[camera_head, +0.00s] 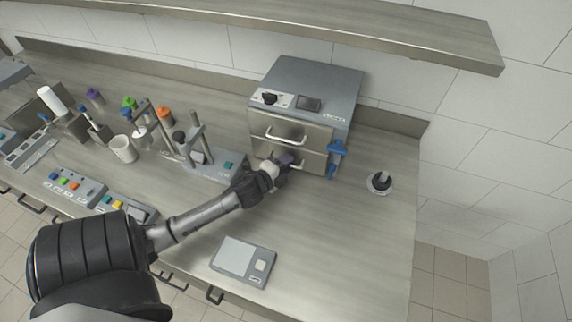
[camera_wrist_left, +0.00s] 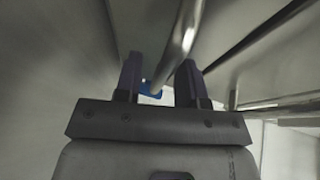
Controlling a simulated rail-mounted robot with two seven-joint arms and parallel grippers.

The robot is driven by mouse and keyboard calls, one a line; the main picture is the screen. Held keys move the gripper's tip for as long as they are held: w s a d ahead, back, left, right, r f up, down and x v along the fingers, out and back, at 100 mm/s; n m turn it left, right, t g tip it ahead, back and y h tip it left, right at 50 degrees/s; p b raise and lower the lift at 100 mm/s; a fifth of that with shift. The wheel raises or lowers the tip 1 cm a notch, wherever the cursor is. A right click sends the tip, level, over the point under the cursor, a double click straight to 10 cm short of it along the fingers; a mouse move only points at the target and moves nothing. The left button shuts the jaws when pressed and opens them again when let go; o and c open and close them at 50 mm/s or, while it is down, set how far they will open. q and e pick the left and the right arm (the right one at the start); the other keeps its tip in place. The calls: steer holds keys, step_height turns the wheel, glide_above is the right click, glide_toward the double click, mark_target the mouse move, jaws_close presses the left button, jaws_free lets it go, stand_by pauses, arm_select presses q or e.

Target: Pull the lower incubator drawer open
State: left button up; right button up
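The grey incubator (camera_head: 312,90) stands at the back of the bench with two stacked drawers. The lower drawer (camera_head: 315,162) looks closed, level with the upper drawer (camera_head: 312,133). My left gripper (camera_head: 287,161) is at the lower drawer's handle and hides part of it. In the left wrist view the two dark fingers of this gripper (camera_wrist_left: 161,82) are apart. A metal handle bar (camera_wrist_left: 183,40) runs between them, with a gap to the left finger; contact with the right finger cannot be told. My right gripper is not in view.
A blue part (camera_head: 337,147) sticks out at the incubator's right front edge. A round black-and-grey item (camera_head: 380,181) stands to the right. A flat grey device (camera_head: 244,260) lies in front. A stand with posts (camera_head: 198,145) is left of the incubator. Bare bench lies before the drawers.

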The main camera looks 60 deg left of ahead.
arm_select(q)
steer(key=shift+c, duration=0.5)
jaws_close()
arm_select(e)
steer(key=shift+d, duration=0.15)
